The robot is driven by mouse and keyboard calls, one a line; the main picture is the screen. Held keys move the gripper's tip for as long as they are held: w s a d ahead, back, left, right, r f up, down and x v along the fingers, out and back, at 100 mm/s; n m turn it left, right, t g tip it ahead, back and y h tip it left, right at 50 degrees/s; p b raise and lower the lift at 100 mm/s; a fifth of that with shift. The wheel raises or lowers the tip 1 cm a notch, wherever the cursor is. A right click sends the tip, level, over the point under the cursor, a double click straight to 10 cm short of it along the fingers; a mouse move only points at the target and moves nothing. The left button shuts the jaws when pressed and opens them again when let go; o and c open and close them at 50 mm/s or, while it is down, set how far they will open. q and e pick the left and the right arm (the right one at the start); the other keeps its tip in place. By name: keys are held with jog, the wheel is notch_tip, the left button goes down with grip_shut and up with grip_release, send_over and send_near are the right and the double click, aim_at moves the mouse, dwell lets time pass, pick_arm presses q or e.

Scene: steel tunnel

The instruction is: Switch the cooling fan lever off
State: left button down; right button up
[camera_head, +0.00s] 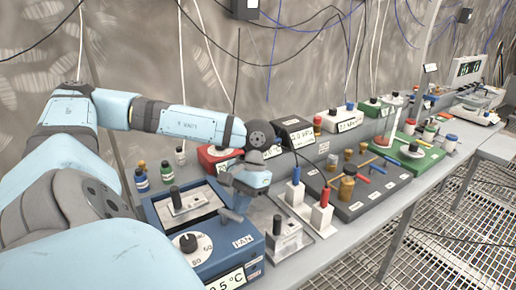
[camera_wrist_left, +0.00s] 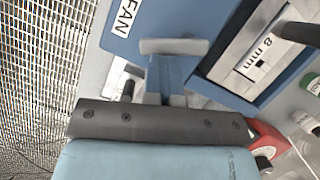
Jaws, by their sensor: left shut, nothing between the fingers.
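The blue cooling unit (camera_head: 160,212) stands at the near left of the bench, with a white dial and a temperature display. Its FAN label (camera_head: 243,241) is on the right of its top; the label also shows in the left wrist view (camera_wrist_left: 126,15). My left gripper (camera_head: 234,214) is shut and empty, pointing down over the unit just behind that label. My right gripper is not in view.
A black-knobbed post (camera_head: 175,196) stands in the recess of the blue unit. A metal block with a black knob (camera_head: 277,224) stands close to the gripper's right. White blocks with blue and red handles (camera_head: 321,215) are further right. A red device (camera_head: 212,157) is behind.

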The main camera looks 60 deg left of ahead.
pick_arm(q)
jog(key=shift+s+d+f+m+b, duration=0.25)
jog(key=shift+m+b, duration=0.1)
jog(key=shift+m, duration=0.25)
jog(key=shift+s, duration=0.1)
jog(key=shift+d+r, duration=0.1)
jog(key=shift+r, duration=0.1)
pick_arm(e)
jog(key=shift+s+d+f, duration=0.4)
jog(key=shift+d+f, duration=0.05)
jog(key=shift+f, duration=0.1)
pick_arm(q)
jog(key=shift+s+a+b, duration=0.15)
jog(key=shift+a+b, duration=0.15)
jog(key=shift+s+a+y, duration=0.25)
jog(key=shift+s+y, duration=0.05)
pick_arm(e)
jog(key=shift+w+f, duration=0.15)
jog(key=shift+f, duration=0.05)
